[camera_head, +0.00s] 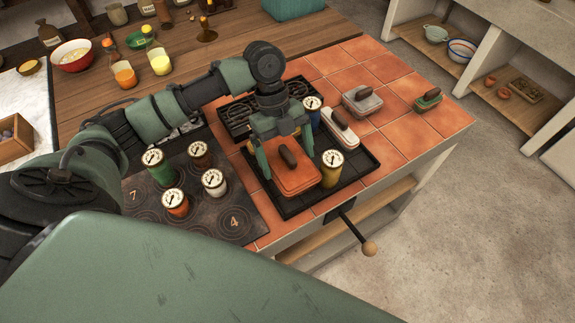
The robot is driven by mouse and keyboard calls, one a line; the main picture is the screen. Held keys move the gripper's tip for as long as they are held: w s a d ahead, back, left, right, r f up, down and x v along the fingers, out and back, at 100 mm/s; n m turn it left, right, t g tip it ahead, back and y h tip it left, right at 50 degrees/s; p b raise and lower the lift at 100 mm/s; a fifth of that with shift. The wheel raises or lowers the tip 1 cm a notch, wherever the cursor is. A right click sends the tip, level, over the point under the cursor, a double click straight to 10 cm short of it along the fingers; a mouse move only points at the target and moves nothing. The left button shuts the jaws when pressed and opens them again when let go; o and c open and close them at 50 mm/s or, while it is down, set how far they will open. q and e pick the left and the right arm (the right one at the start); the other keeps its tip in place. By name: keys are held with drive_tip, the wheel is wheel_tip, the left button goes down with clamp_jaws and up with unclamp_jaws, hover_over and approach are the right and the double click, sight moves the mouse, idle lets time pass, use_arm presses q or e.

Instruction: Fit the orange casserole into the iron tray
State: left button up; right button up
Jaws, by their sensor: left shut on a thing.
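The orange casserole (297,181), a rectangular lidded dish with a dark handle, is over the left part of the black iron tray (291,208). My left gripper (287,166) comes down from above and is shut on it, one finger on each side. I cannot tell whether its underside touches the tray floor. My right gripper is not in view.
Several gauge-topped canisters, including a green one (159,168), stand on the dark hob (226,229) to the left. A grey lidded dish (362,100) and a small green one (427,99) sit on the orange tiles. A wooden-knobbed lever (368,248) sticks out in front.

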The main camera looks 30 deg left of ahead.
sight(287, 168)
use_arm(q)
drive_tip(key=shift+f, duration=2.3)
drive_tip(key=o, duration=1.7)
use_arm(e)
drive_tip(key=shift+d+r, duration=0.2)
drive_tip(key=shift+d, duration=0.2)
use_arm(q)
drive_tip(key=b+v, duration=0.1)
drive_tip(key=v, duration=0.9)
drive_tip(key=shift+w+a+r, duration=0.1)
drive_tip(key=shift+a+r, duration=0.05)
drive_tip(key=shift+r, duration=0.2)
drive_tip(key=shift+w+a+r+b, duration=0.1)
drive_tip(key=shift+a+r+b, duration=0.15)
drive_tip(key=shift+r, duration=0.35)
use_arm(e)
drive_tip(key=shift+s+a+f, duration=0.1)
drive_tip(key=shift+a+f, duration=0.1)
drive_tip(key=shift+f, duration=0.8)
